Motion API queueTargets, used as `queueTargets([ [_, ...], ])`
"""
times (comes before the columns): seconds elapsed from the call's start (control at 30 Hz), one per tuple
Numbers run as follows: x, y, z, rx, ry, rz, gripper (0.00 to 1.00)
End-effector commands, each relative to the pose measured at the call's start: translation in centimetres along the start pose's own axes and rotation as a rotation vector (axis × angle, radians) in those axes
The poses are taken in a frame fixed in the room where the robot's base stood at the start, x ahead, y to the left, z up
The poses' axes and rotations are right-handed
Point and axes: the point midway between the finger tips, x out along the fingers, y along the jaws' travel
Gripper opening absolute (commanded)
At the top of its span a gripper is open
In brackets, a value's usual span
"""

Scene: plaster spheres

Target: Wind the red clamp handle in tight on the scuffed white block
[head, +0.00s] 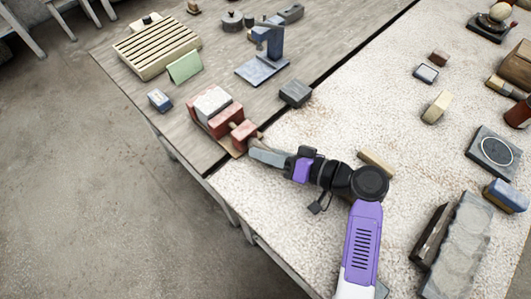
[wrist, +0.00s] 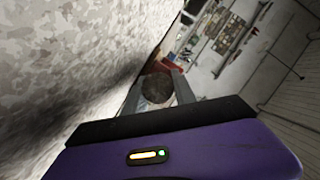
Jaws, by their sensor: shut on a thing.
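The red clamp (head: 226,117) sits at the edge of the grey wooden table, its base partly hidden. The scuffed white block (head: 212,101) lies between its red parts. I cannot tell whether the near jaw (head: 243,134) touches the block. My gripper (head: 256,151) reaches in from the right at the clamp's near end and is shut on the clamp handle. The handle is mostly hidden by the fingers in the head view. In the wrist view a round dark brown knob, the handle's end (wrist: 158,89), sits between both fingers, with a bit of red behind it.
A dark grey block (head: 295,94) stands right of the clamp. A tan bar (head: 376,163) lies near my wrist.

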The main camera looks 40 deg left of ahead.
Motion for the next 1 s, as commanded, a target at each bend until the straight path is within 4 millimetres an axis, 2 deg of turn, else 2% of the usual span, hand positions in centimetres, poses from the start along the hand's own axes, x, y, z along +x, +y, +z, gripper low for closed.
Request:
queueTargets([
  [0.3,-0.08,0.15,0.02,0.09,0.003,-0.034,0.0],
  [0.77,-0.08,0.15,-0.01,0.103,0.004,-0.038,0.0],
  [0.8,-0.08,0.15,-0.01,0.103,0.004,-0.038,0.34],
  [0.83,-0.08,0.14,-0.01,0.102,0.004,-0.038,0.4],
  [1.0,-0.04,0.1,0.0,0.102,0.003,-0.039,0.41],
])
